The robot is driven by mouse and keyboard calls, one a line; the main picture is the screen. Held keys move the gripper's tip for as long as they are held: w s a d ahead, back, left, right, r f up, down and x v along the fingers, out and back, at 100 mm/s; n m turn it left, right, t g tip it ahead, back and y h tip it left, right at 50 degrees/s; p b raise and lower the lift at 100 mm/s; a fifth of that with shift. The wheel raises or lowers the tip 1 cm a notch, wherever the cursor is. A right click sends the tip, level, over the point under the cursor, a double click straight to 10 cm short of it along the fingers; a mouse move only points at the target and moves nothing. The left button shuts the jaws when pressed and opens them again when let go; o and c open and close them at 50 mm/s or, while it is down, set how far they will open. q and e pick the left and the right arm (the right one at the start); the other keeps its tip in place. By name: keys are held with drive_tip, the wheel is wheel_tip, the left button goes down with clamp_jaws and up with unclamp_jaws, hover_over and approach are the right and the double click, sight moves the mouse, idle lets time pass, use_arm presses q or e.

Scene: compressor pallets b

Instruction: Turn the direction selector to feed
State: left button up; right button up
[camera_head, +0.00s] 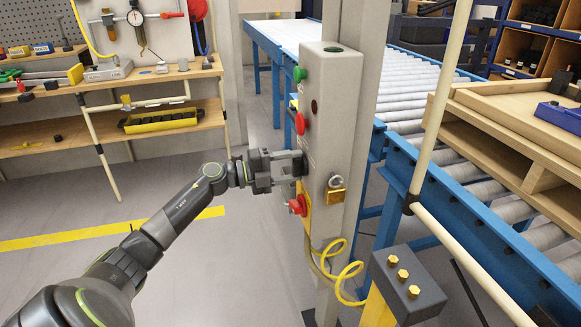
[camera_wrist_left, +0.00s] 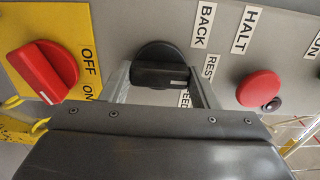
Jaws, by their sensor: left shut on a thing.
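The direction selector (camera_wrist_left: 160,68) is a black rotary knob on the grey control box (camera_head: 330,110). My left gripper (camera_head: 292,165) reaches it from the left, and its fingers (camera_wrist_left: 158,88) are shut on the knob, one on each side. A white mark on the knob's right end points roughly toward the REST label (camera_wrist_left: 209,68). The BACK label (camera_wrist_left: 204,24) is above it, and the FEED label (camera_wrist_left: 184,98) is partly hidden by a finger. In the head view the gripper mostly hides the selector. My right gripper is out of view.
A red OFF/ON switch (camera_wrist_left: 43,72) on a yellow plate and a red HALT button (camera_wrist_left: 258,88) flank the selector. A yellow coiled cable (camera_head: 340,270) hangs below.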

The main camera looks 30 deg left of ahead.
use_arm(q)
drive_tip(key=shift+f+m+b, duration=0.1)
drive_tip(key=shift+m+b, duration=0.2)
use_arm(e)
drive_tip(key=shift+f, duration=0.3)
use_arm(q)
drive_tip(key=shift+m+b, duration=3.7)
drive_tip(key=shift+m, duration=0.6)
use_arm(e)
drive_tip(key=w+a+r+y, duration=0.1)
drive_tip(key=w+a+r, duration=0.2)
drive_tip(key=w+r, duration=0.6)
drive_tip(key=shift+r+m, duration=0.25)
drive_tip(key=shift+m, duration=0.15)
use_arm(q)
drive_tip(key=o, duration=1)
drive_tip(key=shift+s+a, duration=0.1)
